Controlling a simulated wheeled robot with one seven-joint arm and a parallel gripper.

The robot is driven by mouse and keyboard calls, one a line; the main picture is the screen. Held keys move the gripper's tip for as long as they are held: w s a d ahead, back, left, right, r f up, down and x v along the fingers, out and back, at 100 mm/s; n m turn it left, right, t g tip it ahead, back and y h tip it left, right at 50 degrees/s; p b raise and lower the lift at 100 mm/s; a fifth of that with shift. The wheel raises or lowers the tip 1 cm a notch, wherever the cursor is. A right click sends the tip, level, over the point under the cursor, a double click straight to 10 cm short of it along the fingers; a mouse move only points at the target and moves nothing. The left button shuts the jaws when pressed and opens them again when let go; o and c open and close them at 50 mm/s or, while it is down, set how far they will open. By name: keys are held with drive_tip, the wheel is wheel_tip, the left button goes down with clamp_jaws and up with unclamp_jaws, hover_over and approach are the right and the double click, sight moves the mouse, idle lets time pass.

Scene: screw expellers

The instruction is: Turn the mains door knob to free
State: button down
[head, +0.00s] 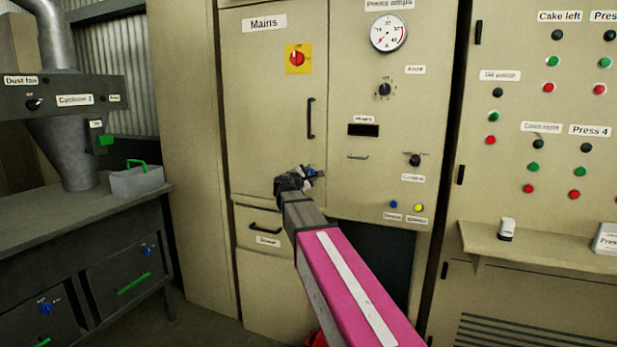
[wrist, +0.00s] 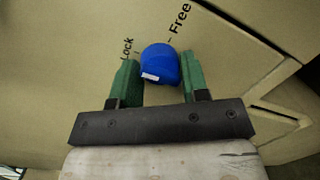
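The mains door knob (wrist: 160,63) is blue with a white mark on its near lower left face. The words Lock (wrist: 127,49) and Free (wrist: 180,18) are printed on the beige panel beyond it, Lock to the left and Free to the right. The green fingers of my gripper (wrist: 160,72) stand on both sides of the knob, with no clear gap, and appear shut on it. In the head view my gripper (head: 298,180) is at the lower right of the mains door (head: 265,120), where it mostly hides the knob.
The mains door has a black handle (head: 311,118) and a red rotary switch on a yellow plate (head: 298,59). The press amps panel (head: 375,200) is to its right. A drawer handle (head: 265,229) is below. A shelf (head: 540,243) juts out at right; a workbench (head: 60,210) stands at left.

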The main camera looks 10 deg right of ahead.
drive_tip(key=shift+m, duration=0.3)
drive_tip(key=m+y, duration=0.1)
drive_tip(key=m, duration=0.9)
drive_tip(key=m+y, duration=0.1)
drive_tip(key=m, duration=0.4)
drive_tip(key=shift+m+y, duration=0.3)
drive_tip(key=shift+m, duration=0.1)
idle(0.4)
drive_tip(key=c, duration=0.6)
unclamp_jaws()
drive_tip(key=shift+d, duration=0.1)
drive_tip(key=shift+c, duration=0.2)
drive_tip(key=v, duration=1.1)
